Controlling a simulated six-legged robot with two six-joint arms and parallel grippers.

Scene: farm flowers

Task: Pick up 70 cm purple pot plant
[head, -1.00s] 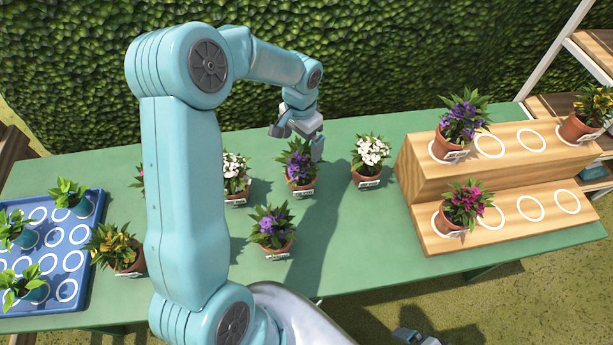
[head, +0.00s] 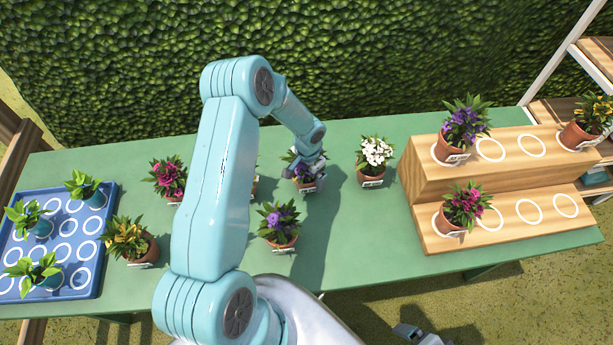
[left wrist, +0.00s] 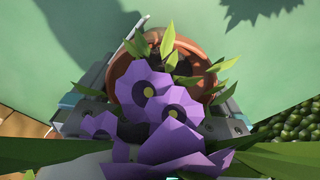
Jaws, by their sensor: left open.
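A purple pot plant (head: 292,156) stands near the back middle of the green table, with my left gripper (head: 310,172) down over it. In the left wrist view its purple flowers (left wrist: 160,100) and brown pot rim (left wrist: 185,47) sit between my open fingers (left wrist: 150,118). I cannot tell whether the fingers touch the pot. A second purple pot plant (head: 279,222) stands in front of it. A third purple pot plant (head: 463,126) is on the upper wooden step. The labels are too small to read. Part of what looks like my right gripper (head: 412,333) shows at the bottom edge.
A white-flowered pot (head: 374,155) stands just right of my left gripper. Magenta (head: 169,178) and yellow (head: 128,238) pots stand left of my arm. A blue tray (head: 97,268) holds seedlings. The wooden stand (head: 430,185) is at right. The table's front right is clear.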

